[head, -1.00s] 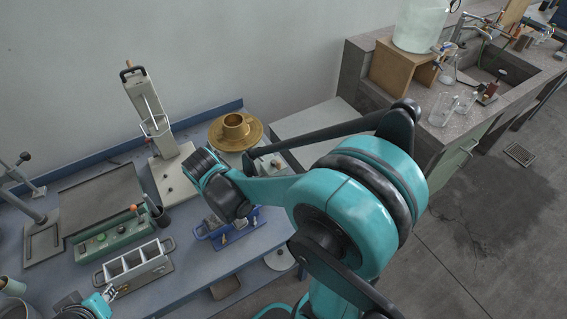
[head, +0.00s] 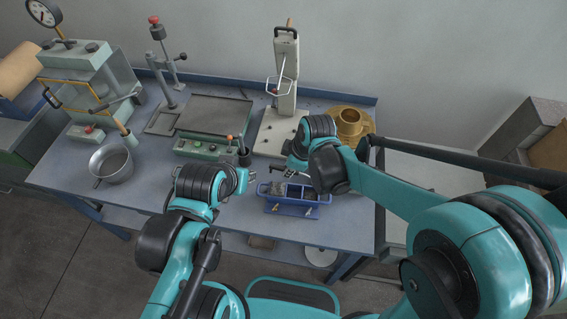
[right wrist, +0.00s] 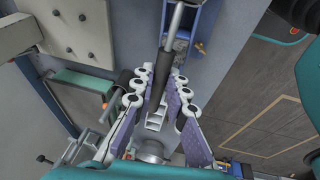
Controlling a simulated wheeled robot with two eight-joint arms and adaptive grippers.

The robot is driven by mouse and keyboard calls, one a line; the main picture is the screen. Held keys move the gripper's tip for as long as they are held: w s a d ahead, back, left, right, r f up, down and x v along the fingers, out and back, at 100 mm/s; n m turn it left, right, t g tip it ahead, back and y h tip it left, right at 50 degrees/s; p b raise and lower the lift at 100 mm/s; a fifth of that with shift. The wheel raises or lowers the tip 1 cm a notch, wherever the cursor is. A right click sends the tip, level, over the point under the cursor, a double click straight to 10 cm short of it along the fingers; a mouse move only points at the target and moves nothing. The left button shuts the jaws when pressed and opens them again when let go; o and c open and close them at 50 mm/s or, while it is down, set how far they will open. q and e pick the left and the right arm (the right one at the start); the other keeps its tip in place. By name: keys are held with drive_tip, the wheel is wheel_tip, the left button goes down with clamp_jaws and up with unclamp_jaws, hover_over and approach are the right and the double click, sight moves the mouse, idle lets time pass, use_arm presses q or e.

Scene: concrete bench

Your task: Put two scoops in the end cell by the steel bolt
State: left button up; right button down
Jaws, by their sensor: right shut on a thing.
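A blue mould (head: 292,205) with dark grey cells and brass-coloured fittings on its near side stands towards the bench's front edge. I cannot make out a steel bolt or how full each cell is. My right gripper (head: 283,172) is above its far side. In the right wrist view this gripper (right wrist: 158,95) is shut on the black handle of a scoop (right wrist: 163,72). Its metal shaft runs up towards the blue mould (right wrist: 203,22); the scoop's bowl is out of sight. My left gripper (head: 248,192) is left of the mould, mostly hidden by its own wrist.
A green control box (head: 205,148) and dark tray (head: 215,115) lie behind my left arm. A white lever press (head: 287,75) and brass pot (head: 350,122) stand behind the mould. A metal pan (head: 110,163) stands at left.

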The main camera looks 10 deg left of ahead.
sight(306, 175)
drive_tip(key=shift+s+a+r+n, duration=0.1)
drive_tip(key=shift+s+a+n, duration=0.05)
drive_tip(key=shift+a+n, duration=0.15)
drive_tip(key=shift+s+a+r+n, duration=0.1)
drive_tip(key=shift+a+n, duration=0.1)
drive_tip(key=shift+a, duration=0.2)
drive_tip(key=shift+s, duration=0.1)
drive_tip(key=d+y, duration=0.1)
drive_tip(key=y+b, duration=0.1)
drive_tip(key=y, duration=0.1)
drive_tip(key=shift+d, duration=0.35)
drive_tip(key=d+y+b, duration=0.1)
drive_tip(key=y+b, duration=0.1)
drive_tip(key=b, duration=0.1)
drive_tip(key=d+y+b, duration=0.2)
drive_tip(key=d+r+y+b, duration=0.1)
drive_tip(key=d+y+b, duration=0.1)
drive_tip(key=y+b, duration=0.1)
drive_tip(key=shift+w+m+g+b, duration=0.3)
drive_tip(key=shift+b, duration=0.05)
drive_tip(key=shift+d+r+y+b, duration=0.35)
drive_tip(key=shift+r+y+b, duration=0.05)
drive_tip(key=shift+y+b, duration=0.35)
